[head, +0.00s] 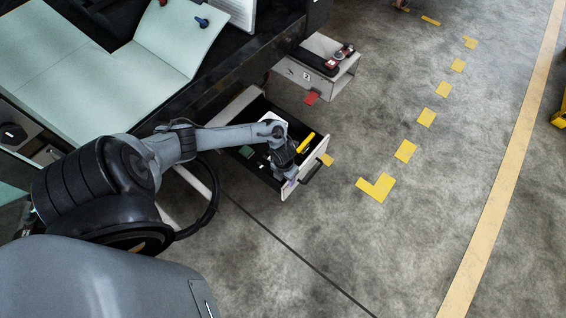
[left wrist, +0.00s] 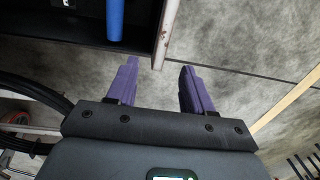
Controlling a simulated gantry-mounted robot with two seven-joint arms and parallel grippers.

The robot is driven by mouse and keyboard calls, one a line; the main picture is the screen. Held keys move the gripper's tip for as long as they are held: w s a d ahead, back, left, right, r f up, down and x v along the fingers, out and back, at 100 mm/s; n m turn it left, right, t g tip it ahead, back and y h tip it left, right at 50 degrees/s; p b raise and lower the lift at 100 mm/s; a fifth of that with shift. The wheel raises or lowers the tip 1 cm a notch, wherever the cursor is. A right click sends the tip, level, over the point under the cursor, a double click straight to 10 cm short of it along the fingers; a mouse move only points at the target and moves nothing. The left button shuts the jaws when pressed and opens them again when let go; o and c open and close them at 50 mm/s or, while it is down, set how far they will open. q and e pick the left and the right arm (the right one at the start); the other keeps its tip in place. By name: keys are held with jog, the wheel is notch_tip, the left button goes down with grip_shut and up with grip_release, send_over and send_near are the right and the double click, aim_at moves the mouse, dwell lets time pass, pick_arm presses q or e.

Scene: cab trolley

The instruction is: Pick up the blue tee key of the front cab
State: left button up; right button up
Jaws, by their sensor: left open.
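An open drawer (head: 238,104) with a dark inside and a pale front sticks out over the floor. My left gripper (head: 288,182) is at the drawer's front end, pointing down. In the left wrist view my left gripper (left wrist: 158,72) is open, with nothing between its purple fingers. A blue bar (left wrist: 115,20) lies in the black-lined drawer just beyond the left finger, apart from it. Only part of the bar shows, so I cannot tell its full shape. In the head view my arm hides part of the drawer. A small blue-headed piece (head: 202,22) is on the pale green top.
The drawer also holds a yellow item (head: 306,143) and a green block (head: 246,151). A dark handle (head: 312,173) is on its front. A second open box (head: 325,72) stands behind it. Floor to the right is clear, with yellow marks (head: 378,187).

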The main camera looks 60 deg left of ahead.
pick_arm(q)
jog(key=shift+y, duration=0.4)
jog(key=w+a+b, duration=0.1)
jog(key=a, duration=0.1)
jog(key=w+a+f+b, duration=0.1)
jog(key=a, duration=0.2)
jog(key=a+b, duration=0.1)
jog(key=a, duration=0.1)
jog(key=shift+w+a+f, duration=0.2)
jog(key=shift+w+a, duration=0.1)
jog(key=shift+w, duration=0.1)
jog(key=shift+a+f, duration=0.1)
jog(key=shift+a, duration=0.3)
jog(key=shift+a+f+b, duration=0.15)
jog(key=shift+f+b, duration=0.1)
jog(key=shift+b, duration=0.15)
notch_tip(320, 180, down, 5)
jog(key=b, duration=0.3)
jog(key=shift+w+r, duration=0.1)
jog(key=f+b, duration=0.4)
jog(key=shift+w+d+f, duration=0.1)
jog(key=shift+w+d, duration=0.05)
jog(key=shift+d, duration=0.15)
jog(key=shift+f, duration=0.4)
pick_arm(e)
notch_tip(320, 180, down, 13)
jog(key=shift+s, duration=0.15)
jog(key=shift+r, duration=0.1)
